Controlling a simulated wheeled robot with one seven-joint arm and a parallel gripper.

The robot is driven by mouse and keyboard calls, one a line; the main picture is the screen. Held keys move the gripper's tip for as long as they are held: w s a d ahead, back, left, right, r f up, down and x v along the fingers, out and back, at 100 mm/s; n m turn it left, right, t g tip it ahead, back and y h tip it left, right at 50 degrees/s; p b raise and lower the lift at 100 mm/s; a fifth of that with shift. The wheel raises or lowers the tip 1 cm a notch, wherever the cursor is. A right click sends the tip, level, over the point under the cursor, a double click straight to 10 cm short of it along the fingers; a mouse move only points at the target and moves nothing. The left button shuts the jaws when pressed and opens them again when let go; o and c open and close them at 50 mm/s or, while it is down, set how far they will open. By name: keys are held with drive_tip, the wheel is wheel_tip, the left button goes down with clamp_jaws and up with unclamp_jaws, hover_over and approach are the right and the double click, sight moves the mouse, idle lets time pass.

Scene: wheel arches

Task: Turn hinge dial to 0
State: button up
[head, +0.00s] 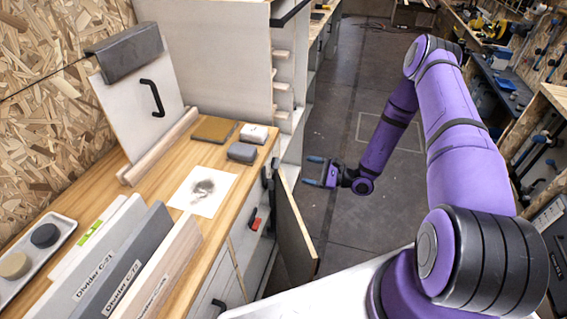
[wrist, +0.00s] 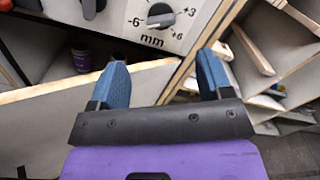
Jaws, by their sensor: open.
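The hinge dial (wrist: 161,20) is a grey and black knob on a pale panel at the top of the wrist view. The marks -6, +3, +6 and "mm" show around it. The knob looks roughly sideways; I cannot tell its exact reading. My gripper (wrist: 160,80) has two blue fingers spread wide with nothing between them. The dial appears beyond the fingertips, apart from them. In the head view my gripper (head: 316,172) is beside the bench, over the floor, and points left toward the cabinet. The dial face cannot be made out there.
An open wooden door (head: 296,222) stands out from the cabinet just below my gripper. Its pale edge (wrist: 60,88) crosses the wrist view. Shelves (wrist: 268,55) stand at the right there. The bench top (head: 150,205) holds dividers, a tray and blocks. The floor (head: 345,230) to the right is open.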

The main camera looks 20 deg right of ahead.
sight(279, 164)
drive_tip(key=x, duration=1)
drive_tip(key=shift+w+a, duration=0.2)
drive_tip(key=shift+a, duration=0.05)
drive_tip(key=shift+c, duration=0.4)
drive_tip(key=c, duration=0.8)
drive_tip(key=shift+c, duration=0.2)
